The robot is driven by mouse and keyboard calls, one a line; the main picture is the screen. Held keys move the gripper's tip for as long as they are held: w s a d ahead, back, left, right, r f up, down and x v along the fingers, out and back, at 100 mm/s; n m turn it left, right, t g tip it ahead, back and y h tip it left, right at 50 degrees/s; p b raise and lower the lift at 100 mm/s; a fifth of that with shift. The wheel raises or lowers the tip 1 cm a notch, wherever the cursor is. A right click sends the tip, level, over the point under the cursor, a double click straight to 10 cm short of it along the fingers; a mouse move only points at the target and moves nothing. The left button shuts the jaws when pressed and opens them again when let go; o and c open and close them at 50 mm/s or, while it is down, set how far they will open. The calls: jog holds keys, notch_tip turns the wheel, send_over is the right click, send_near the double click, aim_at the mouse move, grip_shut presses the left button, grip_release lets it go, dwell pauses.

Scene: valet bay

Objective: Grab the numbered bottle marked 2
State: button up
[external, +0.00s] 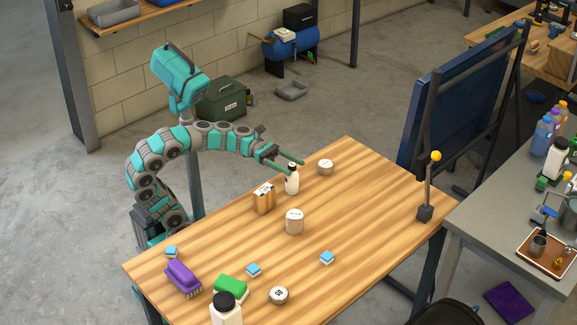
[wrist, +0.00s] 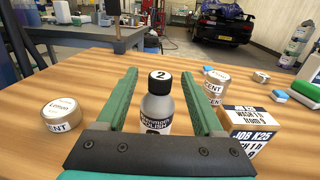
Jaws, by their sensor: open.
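The bottle marked 2 (wrist: 157,105) stands upright on the wooden table, with a black cap bearing a white 2 and a pale body with a dark label. In the external view the bottle (external: 292,181) is white with a dark cap, near the table's far edge. My gripper (wrist: 166,76) is open, its green fingers on either side of the bottle with gaps on both sides. In the external view my gripper (external: 291,166) reaches over the table at the bottle. The bottle's lower part is hidden by the gripper's palm in the wrist view.
A Lemon scent tin (wrist: 62,112) stands left of my gripper. A job card box (wrist: 250,128) stands close on the right, with another tin (wrist: 215,85) behind it. Brushes (external: 184,279), small blue-white blocks and a larger white bottle (external: 226,312) occupy the table's near end.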

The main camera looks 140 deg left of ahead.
jog(key=shift+w, duration=0.4)
grip_shut()
dwell(0.4)
dwell(0.9)
